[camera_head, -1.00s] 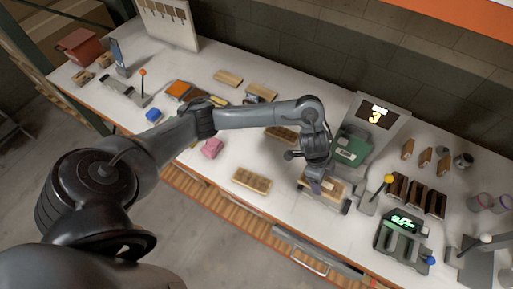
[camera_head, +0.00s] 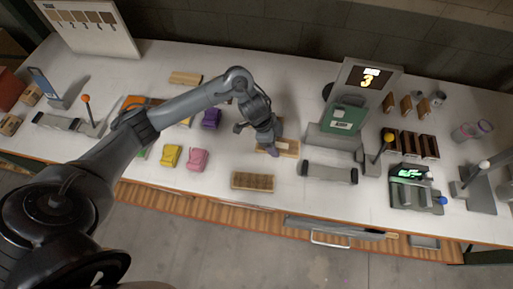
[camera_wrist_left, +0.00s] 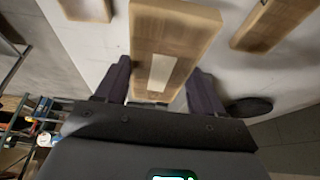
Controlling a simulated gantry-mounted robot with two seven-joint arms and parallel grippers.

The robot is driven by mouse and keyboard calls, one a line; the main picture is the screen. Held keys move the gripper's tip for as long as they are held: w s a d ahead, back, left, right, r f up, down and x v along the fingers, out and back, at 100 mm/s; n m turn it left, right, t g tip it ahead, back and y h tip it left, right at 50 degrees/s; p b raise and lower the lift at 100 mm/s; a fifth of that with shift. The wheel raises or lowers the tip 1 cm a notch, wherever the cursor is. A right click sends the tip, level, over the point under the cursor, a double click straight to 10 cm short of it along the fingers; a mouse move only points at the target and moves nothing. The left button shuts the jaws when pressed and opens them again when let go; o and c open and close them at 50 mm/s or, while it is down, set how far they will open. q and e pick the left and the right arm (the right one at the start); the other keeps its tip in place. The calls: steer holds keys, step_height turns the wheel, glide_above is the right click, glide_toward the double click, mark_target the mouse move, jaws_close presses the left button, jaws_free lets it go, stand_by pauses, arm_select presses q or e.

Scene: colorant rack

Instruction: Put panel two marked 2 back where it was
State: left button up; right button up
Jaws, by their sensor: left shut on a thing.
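My left gripper (camera_head: 270,150) is shut on a light wooden panel (camera_head: 288,149) over the middle of the white table, left of the grey press-like station (camera_head: 329,172). In the left wrist view the panel (camera_wrist_left: 178,28) sits between the two dark fingers of the gripper (camera_wrist_left: 158,72). A pale label strip shows on its face, but no number is readable. I cannot tell whether the panel touches the table. My right gripper is not in view.
Another wooden panel (camera_head: 253,181) lies near the front edge and one (camera_head: 185,78) at the back. Yellow (camera_head: 171,156), pink (camera_head: 198,160) and purple (camera_head: 211,118) pieces lie to the left. A display reading 3 (camera_head: 370,78) stands behind the station. A swatch board (camera_head: 88,30) stands at the back left.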

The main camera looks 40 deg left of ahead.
arm_select(q)
steer(key=s+a+f, duration=0.1)
steer(key=a, duration=0.1)
steer(key=s+a+f, duration=0.1)
steer(key=a, duration=0.1)
steer(key=s+a+f, duration=0.1)
steer(key=shift+a+f, duration=0.35)
steer(key=shift+a, duration=0.05)
steer(key=shift+f, duration=1.95)
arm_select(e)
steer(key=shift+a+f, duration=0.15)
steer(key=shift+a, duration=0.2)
arm_select(q)
steer(key=shift+f, duration=0.1)
steer(key=shift+f, duration=0.15)
steer(key=o, duration=1.2)
